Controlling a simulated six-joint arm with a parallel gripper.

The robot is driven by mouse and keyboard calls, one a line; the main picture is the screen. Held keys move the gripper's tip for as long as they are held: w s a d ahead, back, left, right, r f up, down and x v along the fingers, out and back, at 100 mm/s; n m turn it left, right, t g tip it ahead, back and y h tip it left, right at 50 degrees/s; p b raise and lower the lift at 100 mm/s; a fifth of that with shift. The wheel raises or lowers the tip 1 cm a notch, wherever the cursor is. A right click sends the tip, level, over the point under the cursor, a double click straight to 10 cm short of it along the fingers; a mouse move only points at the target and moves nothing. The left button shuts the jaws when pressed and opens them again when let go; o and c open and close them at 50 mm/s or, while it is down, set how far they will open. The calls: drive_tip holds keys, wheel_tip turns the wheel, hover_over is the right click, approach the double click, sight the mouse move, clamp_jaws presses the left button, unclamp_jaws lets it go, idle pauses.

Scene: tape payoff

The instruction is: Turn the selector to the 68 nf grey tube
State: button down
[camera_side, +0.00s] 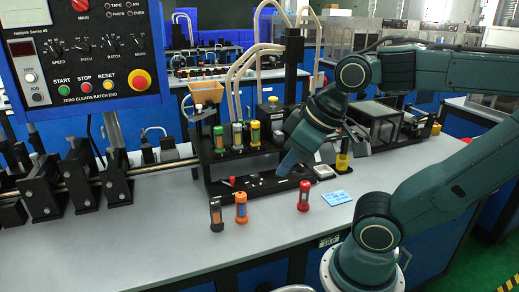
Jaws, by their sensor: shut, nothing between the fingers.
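A dark grey tube (215,214) stands upright on the front of the grey table; I cannot read its marking. An orange tube (241,207) and a red tube (304,195) stand to its right. I cannot single out the selector for sure; a small red-topped part (232,182) shows on the fixture's low black plate (215,186). My gripper (284,170) is shut and empty, pointing down-left over the right part of this plate, hiding some of it.
A control panel (85,50) with buttons stands at the upper left. Black clamps on a rail (75,182) run along the left. A blue card (337,198) and a yellow cup (342,163) are at the right. The front table (150,240) is clear.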

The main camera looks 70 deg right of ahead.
drive_tip(key=c, duration=2.1)
unclamp_jaws()
drive_tip(key=o, duration=0.7)
drive_tip(key=shift+w, duration=0.1)
drive_tip(key=o, duration=0.3)
drive_tip(key=shift+w+d+r+m, duration=0.15)
drive_tip(key=shift+w+m, duration=0.05)
drive_tip(key=shift+m, duration=0.1)
drive_tip(key=w+d+m+g+h, duration=0.1)
drive_tip(key=w+d+m+g, duration=0.2)
drive_tip(key=w+d+m, duration=0.8)
drive_tip(key=w+d+f+m+g, duration=0.1)
drive_tip(key=w+d+f+m, duration=0.2)
drive_tip(key=d+m, duration=0.3)
drive_tip(key=w+d+f+m+g, duration=0.1)
drive_tip(key=w+d+f+m, duration=0.3)
drive_tip(key=d, duration=0.5)
drive_tip(key=f+m, duration=0.2)
drive_tip(key=m, duration=0.1)
drive_tip(key=shift+w+m+y, duration=0.2)
drive_tip(key=shift+m+y, duration=0.1)
drive_tip(key=shift+y, duration=0.1)
